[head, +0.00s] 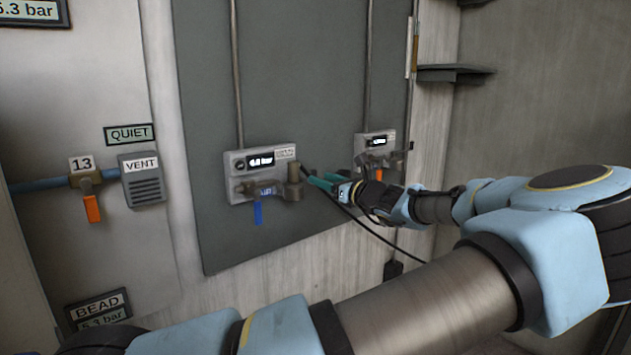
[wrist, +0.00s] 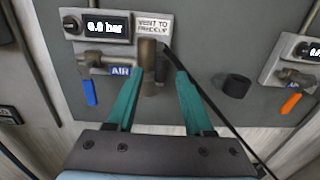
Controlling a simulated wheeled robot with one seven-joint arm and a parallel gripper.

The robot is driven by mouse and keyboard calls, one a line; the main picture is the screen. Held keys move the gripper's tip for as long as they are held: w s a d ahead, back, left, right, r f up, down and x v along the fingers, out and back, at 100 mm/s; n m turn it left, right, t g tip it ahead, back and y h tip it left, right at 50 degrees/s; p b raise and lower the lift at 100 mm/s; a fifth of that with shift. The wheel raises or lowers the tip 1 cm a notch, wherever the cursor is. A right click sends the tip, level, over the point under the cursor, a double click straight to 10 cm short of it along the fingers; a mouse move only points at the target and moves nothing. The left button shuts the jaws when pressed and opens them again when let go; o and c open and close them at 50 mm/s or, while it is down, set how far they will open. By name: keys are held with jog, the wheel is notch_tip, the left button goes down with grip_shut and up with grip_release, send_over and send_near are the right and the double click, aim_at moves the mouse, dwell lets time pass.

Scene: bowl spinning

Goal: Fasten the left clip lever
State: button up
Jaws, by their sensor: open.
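The left air unit (head: 240,190) is a grey box on the dark panel; it also shows in the wrist view (wrist: 78,46). A brass cylindrical coupling (wrist: 148,62) stands at its right side. A dark narrow piece (wrist: 163,58) beside the coupling may be the clip lever; its shape and position are unclear. My gripper (head: 320,182) has green fingers and is just right of this unit. In the wrist view my gripper (wrist: 160,80) is open, its fingertips apart around the coupling area, left tip close to the brass. I cannot tell whether it touches.
A black hose (wrist: 208,100) runs from the coupling down past the right finger. A black round knob-like part (wrist: 236,86) sits on the panel to the right. A second unit (head: 376,143) with an orange handle is farther right. The left unit's blue handle (head: 258,214) hangs down.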

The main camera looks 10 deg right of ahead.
jog(key=b+v, duration=0.1)
jog(key=v, duration=0.4)
jog(key=shift+s+d, duration=0.1)
jog(key=shift+s, duration=0.25)
jog(key=w+a+f+n+g+y, duration=0.1)
jog(key=a+f+n+g, duration=0.35)
jog(key=a, duration=0.35)
jog(key=a+f+n+g+y, duration=0.1)
jog(key=a+f+n+g, duration=0.2)
jog(key=a+f, duration=0.4)
jog(key=s+a+f+n+g+h, duration=0.1)
jog(key=s+a+f+n+g, duration=0.15)
jog(key=a, duration=0.25)
jog(key=s+a+f+n+g+h, duration=0.1)
jog(key=s+a+f+n+g, duration=0.1)
jog(key=s+a+f+n, duration=0.3)
jog(key=s+a+r+n+g+h, duration=0.1)
jog(key=s+a+r+n+h, duration=0.1)
jog(key=s+n, duration=0.4)
jog(key=s+a+r+n+g+h, duration=0.1)
jog(key=s+a+r+n+h, duration=0.1)
jog(key=s+r+n+h, duration=0.3)
jog(key=s+n, duration=0.1)
jog(key=n, duration=0.3)
jog(key=shift+s+a+g+h, duration=0.15)
jog(key=shift+a+g+h, duration=0.15)
jog(key=shift+a+g, duration=0.1)
